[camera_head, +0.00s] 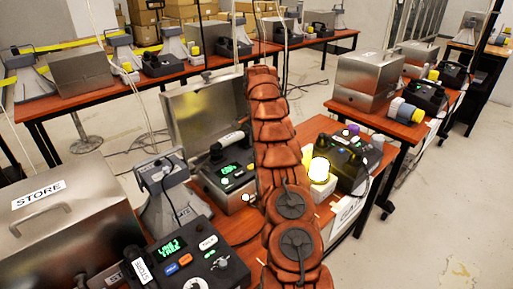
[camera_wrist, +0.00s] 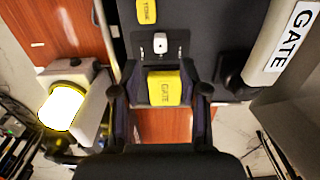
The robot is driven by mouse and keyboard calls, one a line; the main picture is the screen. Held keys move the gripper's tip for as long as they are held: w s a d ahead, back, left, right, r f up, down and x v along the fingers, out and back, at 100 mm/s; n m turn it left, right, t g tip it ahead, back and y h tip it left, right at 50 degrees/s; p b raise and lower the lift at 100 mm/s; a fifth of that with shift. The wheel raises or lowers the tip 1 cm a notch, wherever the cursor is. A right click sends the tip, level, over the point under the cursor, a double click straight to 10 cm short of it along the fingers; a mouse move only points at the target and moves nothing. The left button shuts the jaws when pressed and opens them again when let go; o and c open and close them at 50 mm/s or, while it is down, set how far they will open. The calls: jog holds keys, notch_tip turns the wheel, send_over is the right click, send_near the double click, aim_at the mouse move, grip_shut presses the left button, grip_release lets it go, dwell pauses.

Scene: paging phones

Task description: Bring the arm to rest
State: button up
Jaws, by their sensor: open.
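My arm (camera_head: 280,140), in reddish-brown segments, rises through the middle of the head view, extended over the tables. My gripper is not clearly seen there. In the wrist view my gripper (camera_wrist: 160,98) is open, its two dark fingers spread wide. Nothing appears clamped; I cannot tell how far the fingers are from the block.
A lit lamp (camera_head: 319,171) stands right of my arm, beside a dark phone unit (camera_head: 352,160); the lamp also shows in the wrist view (camera_wrist: 60,106). Left are an open metal box (camera_head: 205,108), a console (camera_head: 185,258) and a STORE box (camera_head: 70,235). Floor at right is clear.

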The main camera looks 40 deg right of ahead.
jog(key=shift+r, duration=0.3)
dwell(0.5)
jog(key=shift+a+r, duration=0.15)
jog(key=shift+a, duration=0.05)
jog(key=s+a+r+n+p, duration=0.1)
jog(key=s+a+r+n, duration=0.3)
jog(key=a, duration=0.6)
jog(key=s+a+r+n+g, duration=0.15)
jog(key=s+a+r, duration=0.3)
jog(key=a, duration=0.45)
jog(key=s+a+r+n+t+p, duration=0.1)
jog(key=s+a+r+n, duration=0.4)
jog(key=a, duration=0.5)
jog(key=s+a+f+n, duration=0.1)
jog(key=s+a, duration=0.3)
jog(key=s, duration=0.5)
jog(key=s+a+f+n+g, duration=0.1)
jog(key=s+a+n, duration=0.3)
jog(key=s, duration=0.5)
jog(key=s+a+f+n, duration=0.2)
jog(key=s+a, duration=0.4)
jog(key=s, duration=0.4)
jog(key=shift+a+f+n+p, duration=0.25)
jog(key=shift+n+p, duration=0.05)
jog(key=shift+n, duration=0.05)
